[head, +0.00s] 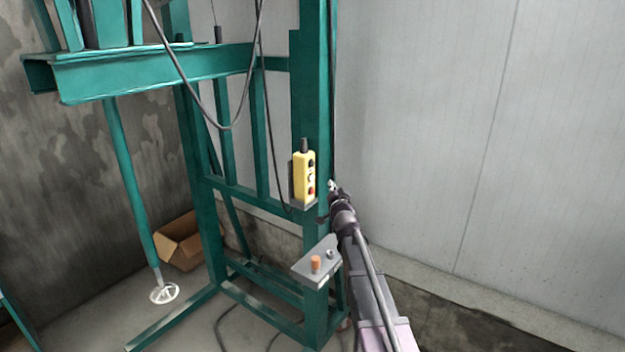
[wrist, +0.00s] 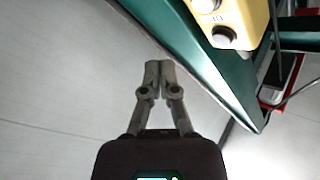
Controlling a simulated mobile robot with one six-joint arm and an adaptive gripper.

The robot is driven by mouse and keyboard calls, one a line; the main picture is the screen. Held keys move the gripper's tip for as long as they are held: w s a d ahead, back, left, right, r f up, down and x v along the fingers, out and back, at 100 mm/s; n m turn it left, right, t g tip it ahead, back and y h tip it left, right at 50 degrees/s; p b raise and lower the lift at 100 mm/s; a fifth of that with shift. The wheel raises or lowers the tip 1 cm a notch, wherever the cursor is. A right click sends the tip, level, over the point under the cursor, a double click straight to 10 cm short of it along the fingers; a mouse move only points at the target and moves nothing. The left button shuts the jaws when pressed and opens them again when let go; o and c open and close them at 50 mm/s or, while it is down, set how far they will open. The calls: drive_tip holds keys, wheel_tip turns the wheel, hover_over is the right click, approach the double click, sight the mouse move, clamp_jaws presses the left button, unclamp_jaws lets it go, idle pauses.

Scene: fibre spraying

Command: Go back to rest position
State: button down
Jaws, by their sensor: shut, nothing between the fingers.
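My gripper (head: 332,186) is at the end of my arm, just right of the green post in the head view. In the wrist view my gripper (wrist: 159,66) shows its two fingers together at the tips, with nothing between them. A yellow control box (head: 304,176) with several buttons is mounted on the green post (head: 315,95), left of my gripper. Part of the yellow box (wrist: 232,22) shows at the top right of the wrist view, apart from the fingers.
A grey bracket (head: 318,262) with an orange knob (head: 315,263) sits lower on the post, close to my arm. Cables hang from the green frame. A cardboard box (head: 180,245) lies on the floor behind. The pale wall (head: 430,130) on the right is bare.

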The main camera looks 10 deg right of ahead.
idle(0.5)
drive_tip(key=s+f+n+g+h, duration=0.25)
drive_tip(key=s+f+g, duration=0.85)
drive_tip(key=s+f, duration=0.6)
drive_tip(key=s+a+f+n+g+y, duration=0.1)
drive_tip(key=s+a+f+n+g, duration=0.1)
drive_tip(key=s, duration=0.9)
drive_tip(key=s+a+f+n+g+y, duration=0.1)
drive_tip(key=s+g, duration=0.5)
drive_tip(key=s, duration=0.6)
drive_tip(key=a+f+n, duration=0.1)
drive_tip(key=a+n, duration=0.1)
drive_tip(key=a, duration=0.1)
drive_tip(key=shift+a+f+g, duration=0.2)
drive_tip(key=shift+g, duration=0.1)
